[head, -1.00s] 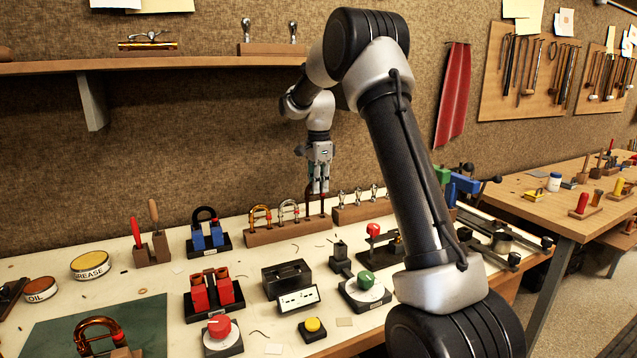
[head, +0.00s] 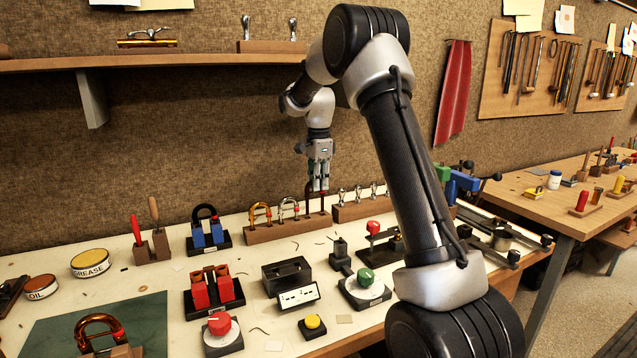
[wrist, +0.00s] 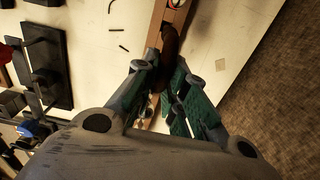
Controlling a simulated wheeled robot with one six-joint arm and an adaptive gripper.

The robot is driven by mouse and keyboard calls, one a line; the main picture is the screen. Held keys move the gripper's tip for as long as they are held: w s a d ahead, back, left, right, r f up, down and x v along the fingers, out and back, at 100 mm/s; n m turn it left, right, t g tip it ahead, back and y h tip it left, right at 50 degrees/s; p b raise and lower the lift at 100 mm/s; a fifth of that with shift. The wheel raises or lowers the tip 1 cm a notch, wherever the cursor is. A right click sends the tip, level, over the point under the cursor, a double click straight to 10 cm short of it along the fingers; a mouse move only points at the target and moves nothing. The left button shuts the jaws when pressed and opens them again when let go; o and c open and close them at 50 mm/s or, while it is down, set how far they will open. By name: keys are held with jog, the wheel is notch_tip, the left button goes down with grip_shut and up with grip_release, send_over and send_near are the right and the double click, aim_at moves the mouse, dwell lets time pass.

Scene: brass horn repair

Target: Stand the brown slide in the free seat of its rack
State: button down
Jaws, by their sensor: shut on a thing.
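The brown slide (head: 322,203) is between the fingers of my gripper (head: 319,190), which is shut on it. The slide's legs reach down to the right end of the wooden rack (head: 290,231). Whether they are fully seated cannot be told. In the wrist view the brown slide (wrist: 171,42) shows between the fingertips (wrist: 163,78) over the rack strip (wrist: 178,14). A brass slide (head: 260,212) and a silver slide (head: 289,207) stand upright in the rack to the left of it.
A second wooden rack with several silver parts (head: 358,211) stands just right of the slide rack. A black box (head: 286,276) and a green knob (head: 365,277) are in front.

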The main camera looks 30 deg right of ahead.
jog(key=shift+f, duration=2)
jog(key=c, duration=1.4)
grip_release()
jog(key=shift+r, duration=0.1)
notch_tip(320, 180, up, 7)
jog(key=shift+f, duration=0.1)
jog(key=shift+r, duration=0.25)
